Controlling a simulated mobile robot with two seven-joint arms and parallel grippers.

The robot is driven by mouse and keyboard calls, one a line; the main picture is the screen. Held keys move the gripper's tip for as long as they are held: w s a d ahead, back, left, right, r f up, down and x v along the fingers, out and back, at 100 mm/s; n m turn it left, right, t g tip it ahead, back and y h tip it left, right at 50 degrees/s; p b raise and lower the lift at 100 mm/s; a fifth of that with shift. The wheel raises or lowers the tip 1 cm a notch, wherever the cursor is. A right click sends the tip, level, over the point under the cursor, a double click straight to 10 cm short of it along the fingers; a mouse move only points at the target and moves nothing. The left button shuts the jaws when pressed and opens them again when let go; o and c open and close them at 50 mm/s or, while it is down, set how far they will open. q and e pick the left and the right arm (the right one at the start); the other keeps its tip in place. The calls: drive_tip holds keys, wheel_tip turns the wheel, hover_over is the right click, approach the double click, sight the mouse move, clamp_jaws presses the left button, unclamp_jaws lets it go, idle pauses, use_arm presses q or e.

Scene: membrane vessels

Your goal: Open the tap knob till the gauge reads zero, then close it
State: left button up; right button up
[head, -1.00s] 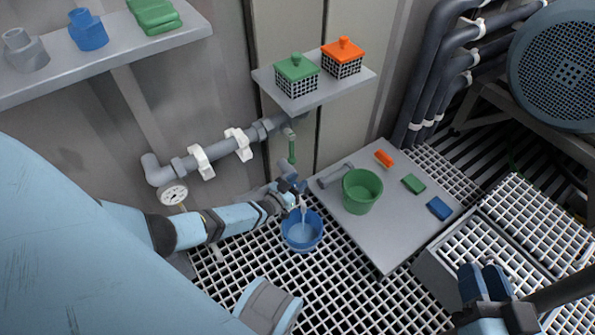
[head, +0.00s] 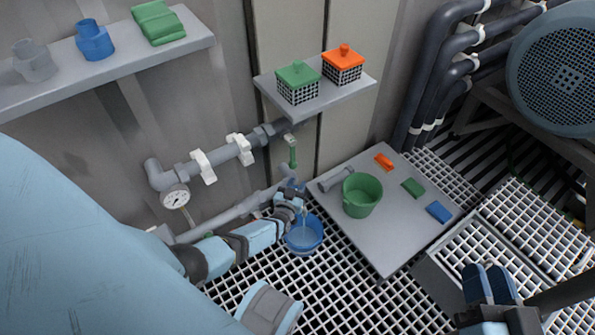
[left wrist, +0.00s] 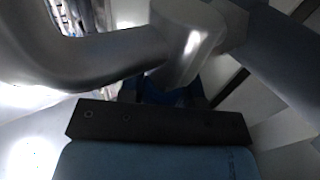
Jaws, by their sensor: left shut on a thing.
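The round white pressure gauge (head: 175,197) hangs under the left end of the grey pipe (head: 215,163) in the head view; its needle is too small to read. My left gripper (head: 291,196) is shut at the tap on the lower pipe, and the tap knob is mostly hidden in its jaws. A pale stream of water falls from the tap into the blue bucket (head: 304,246) on the grating. The left wrist view shows close grey metal pipework (left wrist: 185,45) and a dark blue patch, and the knob is unclear.
A grey plate holds a green bucket (head: 362,194), a grey tool and small orange, green and blue blocks. A wall shelf (head: 320,100) with green- and orange-lidded baskets sits above the tap. Grating (head: 340,275) covers the floor in front.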

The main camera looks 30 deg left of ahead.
use_arm(q)
drive_tip(key=shift+s+a+n+g+y, duration=0.1)
drive_tip(key=shift+n+g+y, duration=0.2)
drive_tip(key=shift+n+y, duration=0.6)
drive_tip(key=shift+y, duration=0.3)
drive_tip(key=o, duration=0.9)
drive_tip(key=shift+c, duration=0.2)
drive_tip(key=shift+o, duration=0.3)
drive_tip(key=shift+a+m, duration=0.1)
drive_tip(key=shift+m, duration=0.2)
